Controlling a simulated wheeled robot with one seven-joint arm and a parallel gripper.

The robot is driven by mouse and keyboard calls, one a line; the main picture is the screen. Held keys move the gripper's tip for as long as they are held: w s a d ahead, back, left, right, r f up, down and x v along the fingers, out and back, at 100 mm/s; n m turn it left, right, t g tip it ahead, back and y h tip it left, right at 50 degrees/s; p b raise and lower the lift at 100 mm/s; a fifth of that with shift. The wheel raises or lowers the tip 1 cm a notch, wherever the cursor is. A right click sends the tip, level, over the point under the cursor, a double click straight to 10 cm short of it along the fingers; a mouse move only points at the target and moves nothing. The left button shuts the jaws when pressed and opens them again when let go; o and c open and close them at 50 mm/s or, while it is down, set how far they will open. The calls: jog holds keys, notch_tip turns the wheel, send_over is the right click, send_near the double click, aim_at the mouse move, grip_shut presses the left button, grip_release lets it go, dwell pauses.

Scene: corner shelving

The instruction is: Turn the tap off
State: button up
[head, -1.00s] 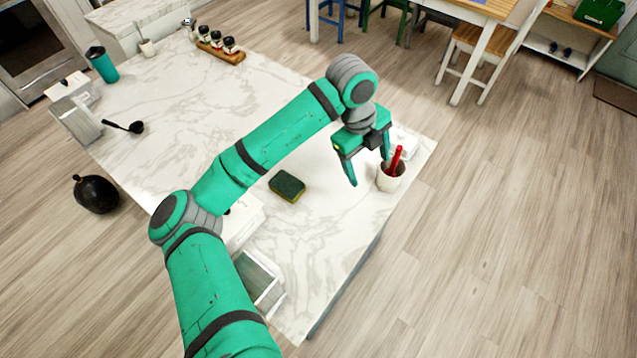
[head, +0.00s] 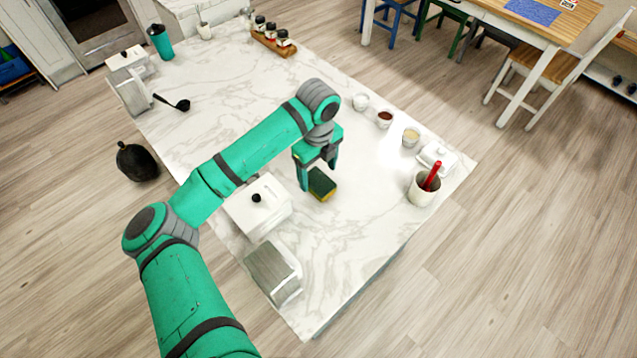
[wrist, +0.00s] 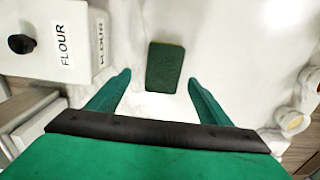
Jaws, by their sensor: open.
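No tap shows in either view. My gripper (head: 318,176) is open and empty above the marble counter (head: 365,215). In the wrist view my gripper (wrist: 158,78) has its two green fingers spread apart. A green and yellow sponge (head: 322,186) lies on the counter close to the fingers. It also shows in the wrist view (wrist: 165,65), ahead of the gap between the fingertips. I cannot tell the height of the fingers above the counter.
A white flour canister (head: 262,212) stands left of my gripper, also in the wrist view (wrist: 50,40). A metal-topped box (head: 272,268) is nearer. A cup (head: 422,192) with a red-handled tool, a butter dish (head: 437,158) and small bowls line the right edge.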

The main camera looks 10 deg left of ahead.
aim_at(319, 181)
jog(key=shift+w+f, duration=0.2)
jog(key=shift+f, duration=1.1)
jog(key=shift+w+f, duration=0.2)
jog(key=shift+f, duration=1.05)
jog(key=c, duration=1.2)
jog(key=shift+r, duration=0.15)
